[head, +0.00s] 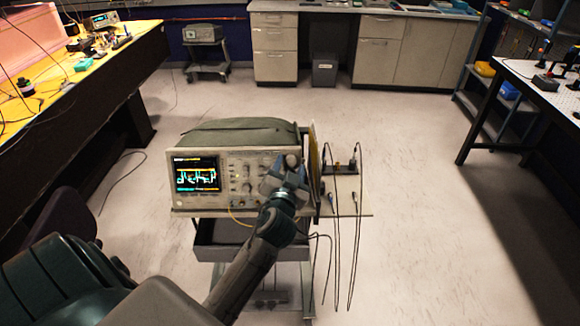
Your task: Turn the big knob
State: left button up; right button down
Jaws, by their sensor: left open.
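An oscilloscope (240,158) with a lit screen (197,175) stands on a small cart in the middle of the head view. Its front panel has several small knobs and buttons right of the screen. My left gripper (284,172) is in front of the right part of this panel and is open. It covers that part of the panel. A rounded grey shape (292,160) shows at the fingertips; I cannot tell whether it is the big knob or whether the fingers touch it. My right gripper is not in view.
The cart (225,236) has a side shelf (345,205) with hanging black cables. A yellow-topped bench (70,85) stands at left and a white perforated table (545,90) at right. A bin (325,71) and cabinets line the back. The floor around the cart is mostly clear.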

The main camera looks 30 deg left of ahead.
pick_arm(q)
jog(key=b+v, duration=0.2)
jog(key=v, duration=0.7)
jog(key=shift+s+b, duration=0.35)
jog(key=shift+d+f, duration=0.1)
